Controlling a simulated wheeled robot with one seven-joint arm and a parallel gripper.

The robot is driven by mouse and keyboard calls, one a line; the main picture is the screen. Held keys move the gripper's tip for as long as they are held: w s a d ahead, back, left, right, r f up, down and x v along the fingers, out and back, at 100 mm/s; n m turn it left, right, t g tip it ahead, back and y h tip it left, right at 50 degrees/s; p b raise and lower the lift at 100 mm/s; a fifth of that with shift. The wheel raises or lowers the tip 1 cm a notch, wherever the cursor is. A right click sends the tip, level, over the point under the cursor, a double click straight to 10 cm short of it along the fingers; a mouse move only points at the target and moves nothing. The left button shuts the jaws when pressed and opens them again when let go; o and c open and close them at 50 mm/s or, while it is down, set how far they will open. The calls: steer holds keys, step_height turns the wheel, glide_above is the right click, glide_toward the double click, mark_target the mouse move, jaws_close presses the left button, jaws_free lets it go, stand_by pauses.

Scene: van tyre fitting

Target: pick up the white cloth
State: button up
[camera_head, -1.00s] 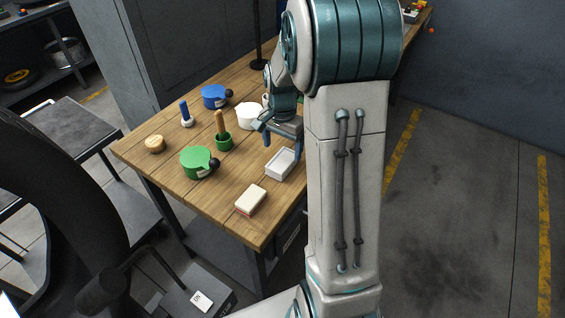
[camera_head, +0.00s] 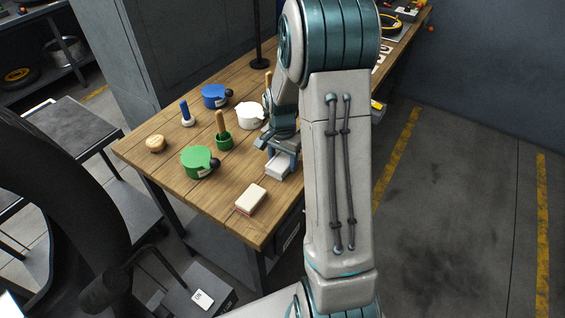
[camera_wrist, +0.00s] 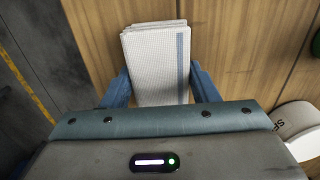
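The white cloth (camera_wrist: 157,62) is a folded, waffle-textured stack with a blue stripe along its right side in the wrist view. It lies on the wooden table. In the head view the cloth (camera_head: 277,166) is near the table's right edge, partly covered by my gripper (camera_head: 281,152). In the wrist view my gripper (camera_wrist: 160,88) is open, with one blue finger on each side of the cloth's near part. A narrow gap seems to show at the left finger; I cannot tell whether the right one touches.
A white and red block (camera_head: 251,198) lies in front. A green lidded pot (camera_head: 198,161), a green cup with a wooden handle (camera_head: 223,140), a white pot (camera_head: 250,115) and a blue pot (camera_head: 215,96) stand left and behind. Bare wood lies between them.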

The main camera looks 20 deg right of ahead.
mark_target(282, 159)
steer(key=shift+r, duration=0.1)
steer(key=shift+r, duration=0.6)
step_height(282, 159, up, 2)
steer(key=shift+w+r+b, duration=0.1)
steer(key=shift+r+b, duration=0.15)
steer(key=shift+b, duration=0.1)
steer(key=s+a+r, duration=0.1)
steer(key=a+r, duration=0.2)
steer(key=a, duration=0.2)
steer(key=s+a+r+b, duration=0.1)
steer(key=a+r, duration=0.3)
steer(key=a, duration=0.2)
steer(key=shift+s+a, duration=0.25)
steer(key=shift+o, duration=0.5)
